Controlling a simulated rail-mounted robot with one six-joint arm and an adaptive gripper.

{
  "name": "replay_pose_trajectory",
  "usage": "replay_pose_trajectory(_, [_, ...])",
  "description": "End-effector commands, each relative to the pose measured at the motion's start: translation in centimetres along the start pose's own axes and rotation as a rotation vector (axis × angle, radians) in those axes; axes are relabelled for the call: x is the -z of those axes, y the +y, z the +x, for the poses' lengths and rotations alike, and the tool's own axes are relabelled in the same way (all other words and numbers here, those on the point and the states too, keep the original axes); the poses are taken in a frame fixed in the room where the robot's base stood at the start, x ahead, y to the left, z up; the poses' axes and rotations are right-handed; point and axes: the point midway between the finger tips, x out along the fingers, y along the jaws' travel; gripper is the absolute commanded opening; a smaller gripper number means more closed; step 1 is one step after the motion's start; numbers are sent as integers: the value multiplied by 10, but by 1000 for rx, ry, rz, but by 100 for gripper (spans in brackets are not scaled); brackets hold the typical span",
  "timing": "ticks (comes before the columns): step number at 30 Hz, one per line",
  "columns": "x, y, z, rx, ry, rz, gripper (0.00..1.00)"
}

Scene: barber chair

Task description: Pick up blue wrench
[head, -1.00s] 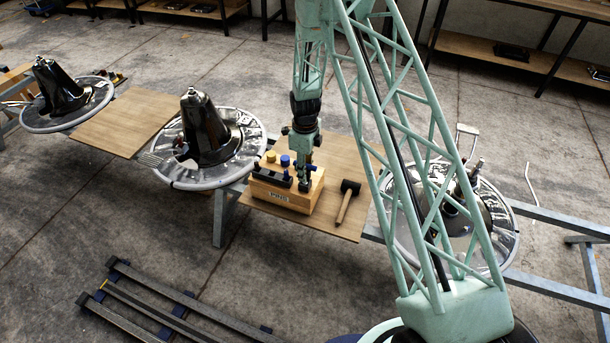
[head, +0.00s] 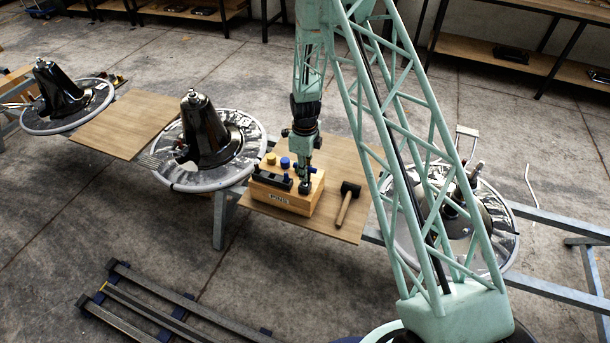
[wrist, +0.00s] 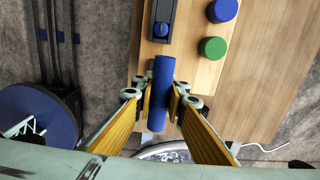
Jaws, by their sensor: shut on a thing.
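A blue cylindrical bar, which I take to be the handle of the blue wrench (wrist: 162,80), stands out between my fingers in the wrist view. My gripper (wrist: 160,100) has yellow-lined fingers, one on each side of the bar, and is shut on it. The rest of the wrench is hidden, so its head cannot be made out. In the head view my gripper (head: 304,188) is low at the right part of a wooden block (head: 285,199) marked PINS. I cannot tell whether the wrench still touches the block.
The block stands on a wooden board (head: 330,225). A blue knob (wrist: 222,10), a green knob (wrist: 213,47) and a black holder (wrist: 162,10) are close by. A mallet (head: 347,203) lies right of the block. A dark cone on a round base (head: 205,135) stands left.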

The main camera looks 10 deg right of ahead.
Motion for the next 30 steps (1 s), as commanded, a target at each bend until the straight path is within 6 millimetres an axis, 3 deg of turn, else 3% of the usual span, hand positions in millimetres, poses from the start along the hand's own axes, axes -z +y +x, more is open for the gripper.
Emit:
replay_pose_trajectory(8, [0,0,-10,1,-1,0,0])
replay_pose_trajectory(18, [0,0,-36,0,-1,0,0])
replay_pose_trajectory(30, [37,37,-41,-1,1,1,0])
